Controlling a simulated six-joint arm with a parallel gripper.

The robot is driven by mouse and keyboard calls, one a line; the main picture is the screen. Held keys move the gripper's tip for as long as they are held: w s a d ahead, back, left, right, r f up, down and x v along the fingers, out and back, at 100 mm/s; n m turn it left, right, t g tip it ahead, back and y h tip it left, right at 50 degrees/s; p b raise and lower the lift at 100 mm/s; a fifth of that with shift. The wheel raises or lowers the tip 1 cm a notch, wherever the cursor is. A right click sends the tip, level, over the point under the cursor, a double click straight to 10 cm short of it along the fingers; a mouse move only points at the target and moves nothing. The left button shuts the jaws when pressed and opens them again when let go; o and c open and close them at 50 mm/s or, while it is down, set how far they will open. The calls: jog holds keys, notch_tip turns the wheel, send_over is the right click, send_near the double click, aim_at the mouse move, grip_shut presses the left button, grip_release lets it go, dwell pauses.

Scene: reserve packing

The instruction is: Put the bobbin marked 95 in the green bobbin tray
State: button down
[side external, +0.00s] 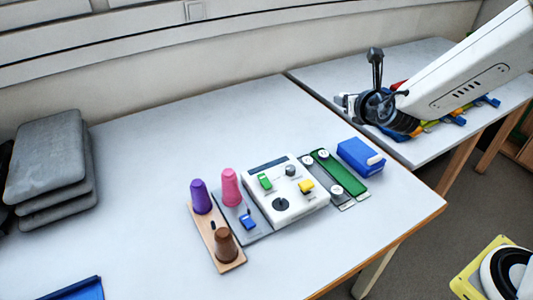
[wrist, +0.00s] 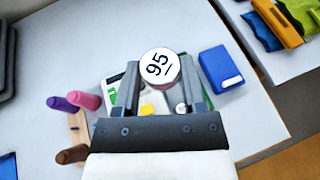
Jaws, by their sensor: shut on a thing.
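The bobbin marked 95 (wrist: 160,64) shows its white round face in the wrist view, between the two fingers of my gripper (wrist: 160,84), which is shut on it. The green bobbin tray (side external: 346,178) lies flat between the white machine and the blue box. White discs show beside it and at its ends. In the wrist view the tray is mostly hidden behind my gripper and the bobbin.
A white machine (side external: 285,195) with coloured parts stands left of the tray. A blue box (side external: 360,156) stands right of it. Grey pads (side external: 45,165) are stacked at left. The table's left middle is clear.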

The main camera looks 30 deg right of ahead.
jog(key=shift+w+d+r, duration=0.1)
jog(key=shift+d+r, duration=0.4)
jog(key=shift+f, duration=0.1)
jog(key=s+d+f+m+g+h, duration=0.1)
jog(key=s+d+f, duration=0.2)
jog(key=f, duration=0.6)
jog(key=s+d+f+m+h, duration=0.2)
jog(key=s+d+f, duration=0.1)
jog(key=f, duration=0.6)
jog(key=shift+s+d+g, duration=0.3)
jog(key=shift+s+g, duration=0.1)
jog(key=shift+s, duration=0.25)
jog(key=shift+f, duration=0.15)
